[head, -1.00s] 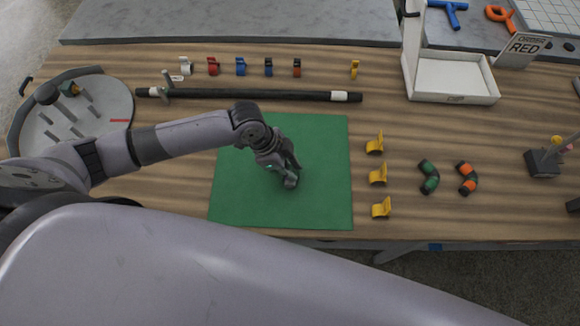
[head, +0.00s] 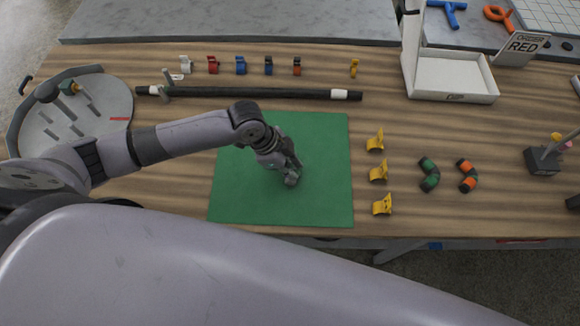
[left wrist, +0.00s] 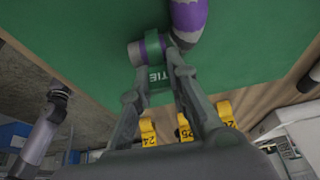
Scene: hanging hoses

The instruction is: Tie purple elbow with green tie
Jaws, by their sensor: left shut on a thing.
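In the left wrist view, the purple elbow (left wrist: 188,14), purple with grey bands, lies over the green mat. The green tie (left wrist: 157,74), with the letters TIE on it, is between my left fingers. A green band crosses the elbow's near end, and I cannot tell if it goes all the way around. My left gripper (left wrist: 161,65) is shut on the green tie, close against the elbow. In the head view my left gripper (head: 291,180) is over the mat and hides the elbow and tie. A grey arm of mine (left wrist: 45,130) shows at the left of the wrist view, its gripper unclear.
The green mat (head: 240,195) is otherwise clear. Yellow numbered pieces (head: 378,172) stand right of it, then a green-banded elbow (head: 429,175) and an orange-banded elbow (head: 467,176). A black hose (head: 260,93) lies behind. A white bin (head: 455,80) stands back right, a round board (head: 110,95) left.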

